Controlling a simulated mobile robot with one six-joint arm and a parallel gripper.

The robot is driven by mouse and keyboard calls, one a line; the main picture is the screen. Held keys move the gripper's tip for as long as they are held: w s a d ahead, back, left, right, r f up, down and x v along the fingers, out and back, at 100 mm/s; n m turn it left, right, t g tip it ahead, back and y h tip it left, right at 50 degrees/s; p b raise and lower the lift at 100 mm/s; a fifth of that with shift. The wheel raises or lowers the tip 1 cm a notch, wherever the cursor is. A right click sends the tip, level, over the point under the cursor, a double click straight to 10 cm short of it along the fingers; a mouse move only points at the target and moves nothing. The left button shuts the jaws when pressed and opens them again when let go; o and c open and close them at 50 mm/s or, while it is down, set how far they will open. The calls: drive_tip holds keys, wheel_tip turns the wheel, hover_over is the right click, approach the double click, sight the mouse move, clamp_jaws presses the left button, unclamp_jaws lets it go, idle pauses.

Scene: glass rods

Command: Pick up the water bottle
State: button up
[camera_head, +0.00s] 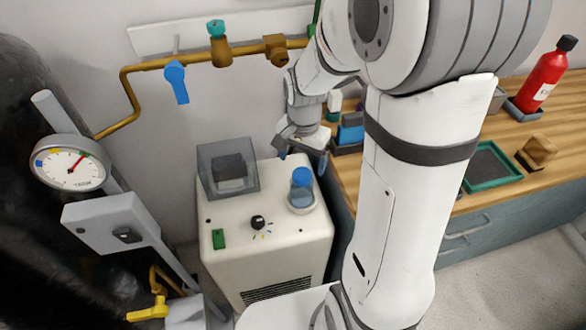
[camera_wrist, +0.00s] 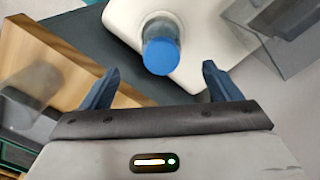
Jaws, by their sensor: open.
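The water bottle (camera_head: 302,190) has a blue cap and a clear bluish body. It stands upright in a shallow round holder (camera_head: 302,207) on top of a cream-coloured machine, at the right side. In the wrist view the bottle (camera_wrist: 161,48) appears from above, its blue cap between and beyond my two fingertips. My gripper (camera_head: 304,152) is above and a little behind the bottle in the head view. In the wrist view my gripper (camera_wrist: 160,80) is open and empty, with dark blue fingers apart from the bottle. The bottle's lower body is partly hidden by its cap there.
The cream machine (camera_head: 265,260) also carries a clear grey box (camera_head: 228,170), a black knob (camera_head: 258,222) and a green switch (camera_head: 218,239). A wooden bench (camera_head: 470,210) with a green tray (camera_head: 487,166) and a red bottle (camera_head: 545,75) stands to the right. Brass pipework (camera_head: 190,60) runs along the wall.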

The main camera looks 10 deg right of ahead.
sight(302, 173)
drive_tip(key=shift+w+f, duration=0.25)
drive_tip(key=shift+f, duration=0.65)
wheel_tip(302, 173, down, 7)
drive_tip(key=shift+d+f+b, duration=0.1)
drive_tip(key=shift+d+b, duration=0.05)
drive_tip(key=shift+b, duration=0.35)
drive_tip(key=shift+w, duration=0.1)
drive_tip(key=c, duration=1.2)
